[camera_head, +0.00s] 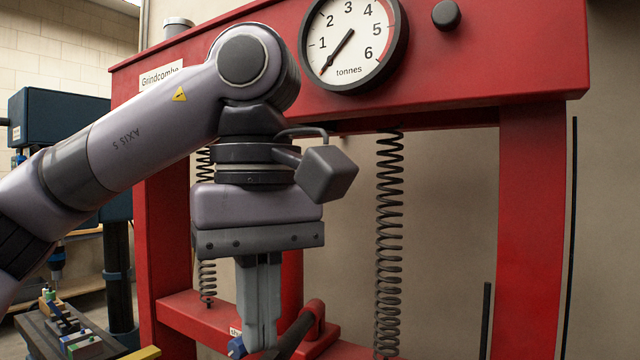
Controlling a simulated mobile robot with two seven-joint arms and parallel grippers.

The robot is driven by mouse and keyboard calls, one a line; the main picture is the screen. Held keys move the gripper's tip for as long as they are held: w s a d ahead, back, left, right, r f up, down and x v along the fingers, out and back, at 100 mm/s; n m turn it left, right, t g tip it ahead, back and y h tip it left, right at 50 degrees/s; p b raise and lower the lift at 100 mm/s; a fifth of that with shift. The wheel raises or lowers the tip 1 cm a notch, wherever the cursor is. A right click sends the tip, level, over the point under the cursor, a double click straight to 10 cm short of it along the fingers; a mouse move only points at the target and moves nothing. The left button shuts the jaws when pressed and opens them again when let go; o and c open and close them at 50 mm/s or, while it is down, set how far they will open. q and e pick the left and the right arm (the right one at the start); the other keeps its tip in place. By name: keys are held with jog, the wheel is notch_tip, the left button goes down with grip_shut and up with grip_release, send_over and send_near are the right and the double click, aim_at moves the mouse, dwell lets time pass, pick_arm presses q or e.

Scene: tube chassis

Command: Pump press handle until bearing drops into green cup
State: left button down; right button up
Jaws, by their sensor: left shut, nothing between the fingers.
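The red press (540,200) fills most of the view, with a round gauge (374,62) on its top beam. My left gripper (260,338) hangs in front of the press, pointing down, its fingers closed together and empty. A dark bar (292,336) in a red socket, apparently the press handle, slants at the bottom just right of the fingertips. I cannot tell whether they touch. A small blue part (237,347) is beside the fingertips. The bearing and the green cup are not visible. My right gripper is not in view.
Coil springs hang inside the frame, the clearest at the right (389,230). A lower red crossbeam (180,308) runs behind the gripper. A dark blue machine (65,118) and a bench with small parts (75,335) stand at the left.

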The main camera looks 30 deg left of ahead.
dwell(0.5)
pick_arm(q)
notch_tip(320, 180, down, 15)
jog(key=b, duration=1.1)
notch_tip(320, 180, up, 13)
jog(key=p, duration=1.3)
jog(key=shift+r, duration=1.1)
